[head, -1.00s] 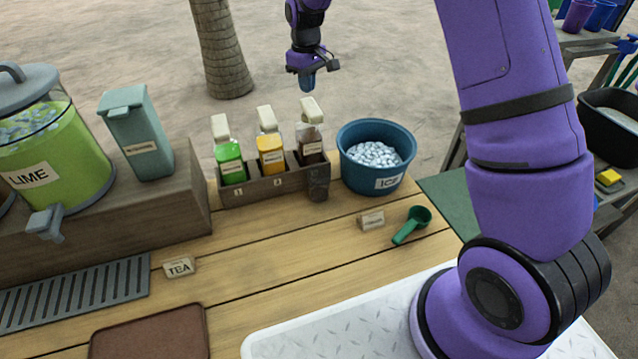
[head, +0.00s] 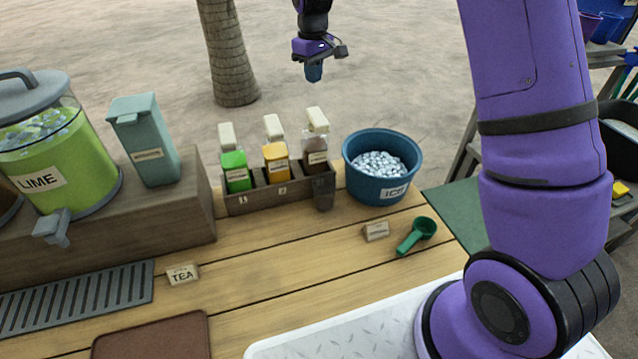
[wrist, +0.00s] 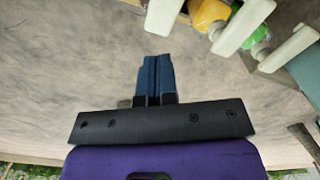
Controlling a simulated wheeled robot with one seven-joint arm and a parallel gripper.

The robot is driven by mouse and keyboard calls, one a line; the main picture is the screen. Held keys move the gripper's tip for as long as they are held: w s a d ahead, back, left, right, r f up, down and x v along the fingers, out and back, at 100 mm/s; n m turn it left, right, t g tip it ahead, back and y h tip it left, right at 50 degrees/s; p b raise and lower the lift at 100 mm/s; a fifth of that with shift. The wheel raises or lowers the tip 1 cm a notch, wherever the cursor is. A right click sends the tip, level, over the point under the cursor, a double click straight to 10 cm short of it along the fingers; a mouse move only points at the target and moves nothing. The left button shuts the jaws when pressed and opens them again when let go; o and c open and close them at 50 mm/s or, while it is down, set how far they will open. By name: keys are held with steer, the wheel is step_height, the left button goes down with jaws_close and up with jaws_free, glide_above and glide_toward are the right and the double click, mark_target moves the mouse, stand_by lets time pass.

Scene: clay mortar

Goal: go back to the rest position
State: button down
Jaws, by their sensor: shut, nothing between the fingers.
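My gripper (head: 314,71) hangs in the air at the top of the head view, above and behind the bottle rack, pointing down. Its blue fingers (wrist: 157,80) are closed together in the wrist view with nothing between them. It touches nothing. My purple arm rises on the right side of the head view, and its upper links run out of the picture.
A rack (head: 281,196) holds bottles with green, yellow and brown contents. A lime dispenser (head: 75,150) and a grey-green canister (head: 146,140) stand left. Sand lies open behind the counter.

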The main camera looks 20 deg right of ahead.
steer(key=s+d+r+m+t, duration=0.1)
steer(key=s+d+r+m, duration=0.1)
steer(key=s+r, duration=0.75)
steer(key=s+d+r+m+t, duration=0.1)
steer(key=s+d+r+t, duration=0.15)
steer(key=s+r, duration=0.65)
steer(key=s+d+f+m+t, duration=0.1)
steer(key=s+d+m, duration=0.1)
steer(key=s, duration=2.1)
steer(key=shift+s+d+m+t, duration=0.2)
steer(key=shift+s+m+t, duration=0.15)
steer(key=shift+m, duration=0.15)
